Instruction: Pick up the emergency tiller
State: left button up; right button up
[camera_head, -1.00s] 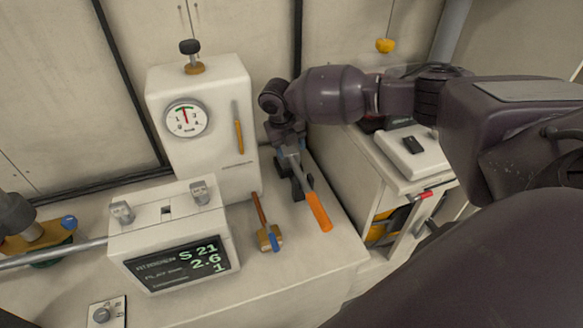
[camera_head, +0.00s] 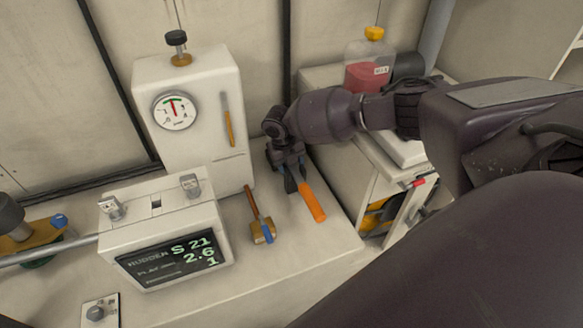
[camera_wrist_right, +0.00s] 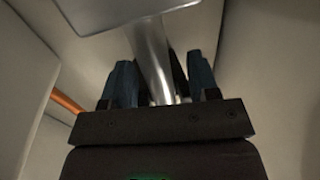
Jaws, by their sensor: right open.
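The orange-handled tool that appears to be the emergency tiller (camera_head: 313,203) lies on the white bench top. Its orange end points toward the front, and its far part is hidden under my right gripper (camera_head: 296,180). In the right wrist view a grey metal shaft (camera_wrist_right: 150,58) with a flat plate at its end runs between the blue-grey fingers of my right gripper (camera_wrist_right: 163,80). The fingers are open and stand on either side of the shaft. Whether either finger touches it I cannot tell. My left gripper is not in view.
A brass-headed mallet-like tool (camera_head: 262,231) lies just left of the orange handle. A white gauge housing (camera_head: 190,75) stands behind it, and a display box (camera_head: 170,245) stands at the left. A jug of red liquid (camera_head: 368,72) is behind my right arm. The front right bench top is clear.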

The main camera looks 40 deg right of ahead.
jog(key=shift+c, duration=0.3)
jog(key=c, duration=0.7)
jog(key=shift+c, duration=1.3)
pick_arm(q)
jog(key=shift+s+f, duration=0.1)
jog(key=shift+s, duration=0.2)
pick_arm(e)
grip_shut()
jog(key=shift+r, duration=0.1)
